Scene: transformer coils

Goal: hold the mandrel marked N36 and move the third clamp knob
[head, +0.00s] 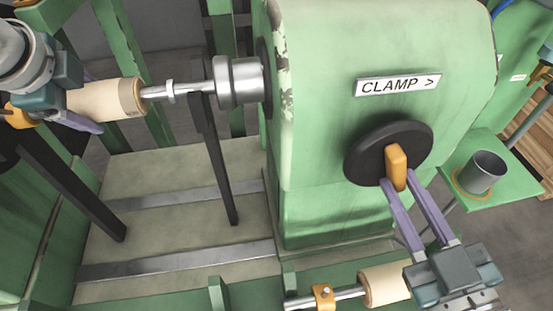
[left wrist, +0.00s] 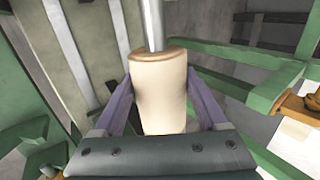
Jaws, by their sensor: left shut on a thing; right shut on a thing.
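A cream, wood-ended mandrel (head: 108,97) sits on a metal shaft (head: 190,90) at the upper left of the head view. My left gripper (head: 82,100) is shut around it. The left wrist view shows the mandrel (left wrist: 160,92) between both purple fingers (left wrist: 160,105). No N36 mark is readable on it. The black round clamp dial with its orange knob (head: 396,167) is on the green housing under a "CLAMP >" label (head: 398,86). My right gripper (head: 393,184) is shut on the orange knob from below.
A second cream roll (head: 385,285) on a rod with an orange collar (head: 323,296) lies below, beside my right gripper. A grey cup (head: 482,172) stands on a green shelf at right. Dark upright bars (head: 213,150) stand under the shaft.

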